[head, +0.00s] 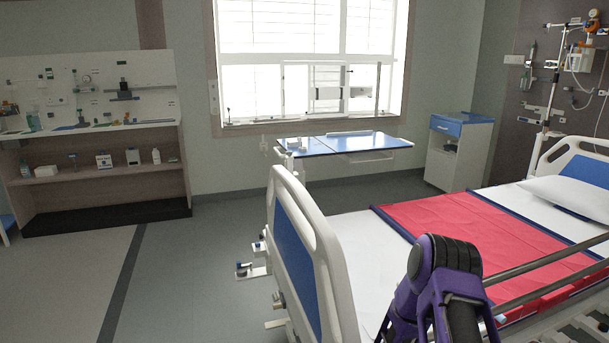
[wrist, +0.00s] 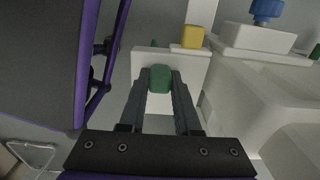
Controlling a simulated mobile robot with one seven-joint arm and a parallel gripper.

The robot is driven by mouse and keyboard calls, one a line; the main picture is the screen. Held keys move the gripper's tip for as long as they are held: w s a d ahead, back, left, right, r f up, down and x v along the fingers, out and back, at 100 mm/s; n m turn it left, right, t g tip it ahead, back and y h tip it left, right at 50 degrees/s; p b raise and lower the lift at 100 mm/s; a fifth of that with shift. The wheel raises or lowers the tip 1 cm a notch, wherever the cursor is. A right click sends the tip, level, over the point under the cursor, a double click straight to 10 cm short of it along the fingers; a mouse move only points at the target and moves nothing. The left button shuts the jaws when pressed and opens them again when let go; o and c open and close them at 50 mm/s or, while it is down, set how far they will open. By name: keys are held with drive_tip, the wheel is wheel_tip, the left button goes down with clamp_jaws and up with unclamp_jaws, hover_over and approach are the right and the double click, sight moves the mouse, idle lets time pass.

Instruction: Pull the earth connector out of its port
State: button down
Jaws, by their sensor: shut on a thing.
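The earth connector (wrist: 160,77) appears as a small green block in the wrist view. It is between the fingertips of my gripper (wrist: 160,84), which is shut on it with a dark finger on each side. Behind it is a white block (wrist: 143,62), which seems to carry its port. The port opening is hidden by the connector, and I cannot tell how deep the connector sits. In the head view my gripper and the green connector cannot be made out.
A yellow block (wrist: 193,37) stands just right of the connector, and a blue knob (wrist: 267,11) on a white block is farther right. White surfaces lie close on the right. The bed (head: 365,255) is near my arm in the head view; open floor (head: 185,275) lies left.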

idle(0.3)
drive_tip(key=shift+r+p, duration=3.05)
drive_tip(key=shift+r, duration=0.15)
wheel_tip(320, 180, up, 2)
drive_tip(key=shift+r+p, duration=0.15)
drive_tip(key=shift+p, duration=0.85)
drive_tip(key=shift+d, duration=0.25)
drive_tip(key=d, duration=1.1)
drive_tip(key=shift+d+b, duration=0.25)
drive_tip(key=shift+b, duration=0.15)
